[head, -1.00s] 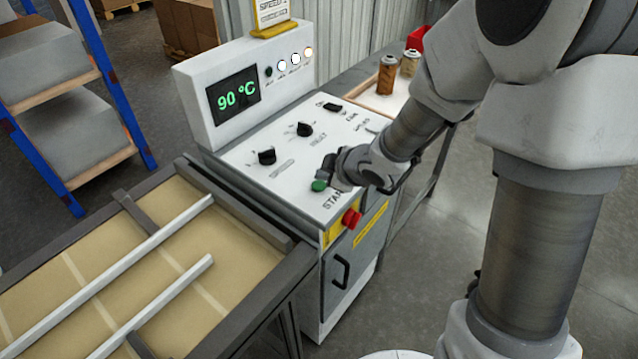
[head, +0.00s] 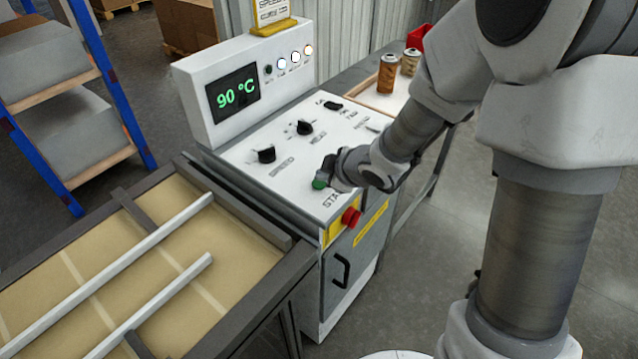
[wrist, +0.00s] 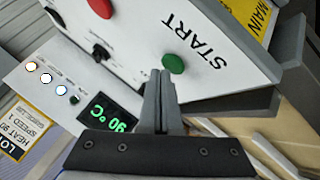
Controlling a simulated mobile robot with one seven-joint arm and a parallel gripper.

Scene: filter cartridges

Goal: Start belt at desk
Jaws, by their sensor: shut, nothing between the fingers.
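The control desk (head: 255,205) has a white sloped panel with knobs and a display (head: 234,93) reading 90 °C. The green START button (head: 320,184) is near the panel's front edge; it also shows in the wrist view (wrist: 173,63). My gripper (head: 327,168) is shut and empty, with its tips close by the button. In the wrist view the shut fingers (wrist: 159,85) point toward the button, which shows just beyond the tips. Whether they touch it I cannot tell. The belt (head: 160,265) with two white guide rails lies left of the desk.
Cartridges (head: 387,74) stand on a side table behind. A shelf (head: 60,130) with grey boxes is at left. Open floor lies at right.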

